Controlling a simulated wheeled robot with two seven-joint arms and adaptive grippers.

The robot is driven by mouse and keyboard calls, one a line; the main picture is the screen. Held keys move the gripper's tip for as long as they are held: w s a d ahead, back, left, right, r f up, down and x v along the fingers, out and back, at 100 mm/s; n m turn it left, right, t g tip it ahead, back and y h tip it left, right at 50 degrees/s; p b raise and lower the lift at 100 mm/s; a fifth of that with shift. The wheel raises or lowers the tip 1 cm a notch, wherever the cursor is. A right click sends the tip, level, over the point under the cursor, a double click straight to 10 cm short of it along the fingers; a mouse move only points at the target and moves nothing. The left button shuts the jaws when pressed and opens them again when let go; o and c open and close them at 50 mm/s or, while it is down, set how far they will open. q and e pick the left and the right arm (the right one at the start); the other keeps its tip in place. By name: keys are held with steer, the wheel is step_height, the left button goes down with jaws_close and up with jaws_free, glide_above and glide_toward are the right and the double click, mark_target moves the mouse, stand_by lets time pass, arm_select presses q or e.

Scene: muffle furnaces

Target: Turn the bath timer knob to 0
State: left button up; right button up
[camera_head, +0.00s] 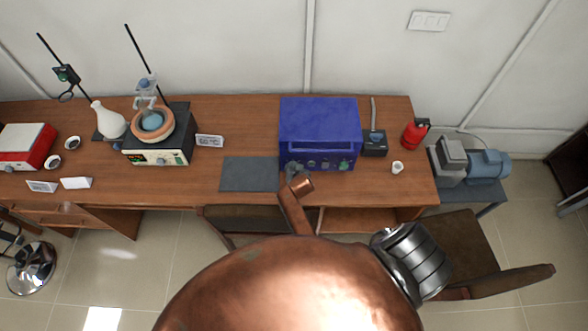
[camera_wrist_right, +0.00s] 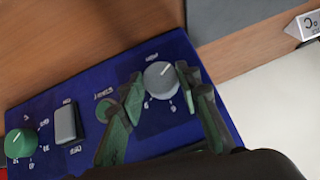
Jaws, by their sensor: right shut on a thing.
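The blue bath unit (camera_head: 320,118) stands on the bench with its control panel along the front. In the right wrist view, a grey round knob (camera_wrist_right: 160,76) with a white pointer line sits on the blue panel, with small marks around it. My right gripper (camera_head: 296,171) is at the left part of the panel. Its dark green fingers stand on both sides of the grey knob and are shut on it. The pointer slants toward the upper right in the wrist view. The small lettering is too blurred to read surely. I do not see my left gripper.
The panel also has a green knob (camera_wrist_right: 20,143) and a grey rocker switch (camera_wrist_right: 66,122). A dark mat (camera_head: 249,174) lies left of the unit. A black device (camera_head: 373,144), a white cup (camera_head: 397,167) and a red bottle (camera_head: 414,136) stand to the right. Chairs stand below the bench edge.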

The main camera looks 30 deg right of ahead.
steer(key=o, duration=1.2)
steer(key=shift+c, duration=0.2)
steer(key=shift+r, duration=0.2)
step_height(320, 180, up, 10)
steer(key=shift+f, duration=0.15)
